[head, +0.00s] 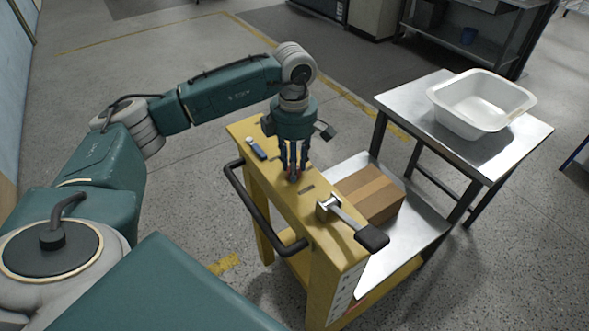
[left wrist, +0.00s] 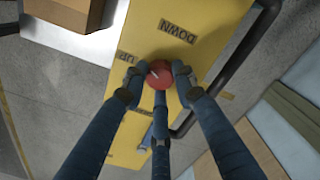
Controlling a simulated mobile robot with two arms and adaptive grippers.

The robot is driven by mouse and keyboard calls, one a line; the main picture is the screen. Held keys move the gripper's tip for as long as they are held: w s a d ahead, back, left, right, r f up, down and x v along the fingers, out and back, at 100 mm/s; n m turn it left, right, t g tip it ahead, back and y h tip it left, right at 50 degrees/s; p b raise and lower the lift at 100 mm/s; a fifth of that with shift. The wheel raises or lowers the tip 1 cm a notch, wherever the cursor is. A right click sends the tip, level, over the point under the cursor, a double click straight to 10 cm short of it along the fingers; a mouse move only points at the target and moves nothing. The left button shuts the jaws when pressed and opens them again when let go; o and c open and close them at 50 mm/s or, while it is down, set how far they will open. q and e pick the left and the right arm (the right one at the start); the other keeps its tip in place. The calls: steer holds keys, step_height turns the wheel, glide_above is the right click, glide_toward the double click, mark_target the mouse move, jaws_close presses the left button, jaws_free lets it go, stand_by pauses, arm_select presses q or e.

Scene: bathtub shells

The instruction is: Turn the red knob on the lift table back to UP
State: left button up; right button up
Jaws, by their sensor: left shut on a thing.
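The red knob (left wrist: 161,79) sits on the yellow top of the lift table (head: 332,252). In the head view it is mostly hidden by my gripper. My left gripper (left wrist: 158,84) points down over the knob, with its three blue fingers closed around it. A pale mark on the knob shows at its left side in the wrist view. A DOWN label (left wrist: 178,31) lies beyond the knob, and a partly hidden label ending in UP (left wrist: 125,57) lies to its left. My right gripper is in neither view.
A black handle bar (head: 250,205) runs along the table's left side. A lever with a black grip (head: 371,239) sticks out at the near end. A cardboard box (head: 385,207) lies on the metal platform. A white tub (head: 470,125) stands on a steel table at right.

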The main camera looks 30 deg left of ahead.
arm_select(q)
steer(key=shift+a+r+n+b, duration=0.15)
steer(key=shift+n+b, duration=0.6)
steer(key=shift+n, duration=1.55)
steer(key=o, duration=0.9)
steer(key=shift+o, duration=1.3)
steer(key=shift+s, duration=0.1)
step_height(320, 180, up, 12)
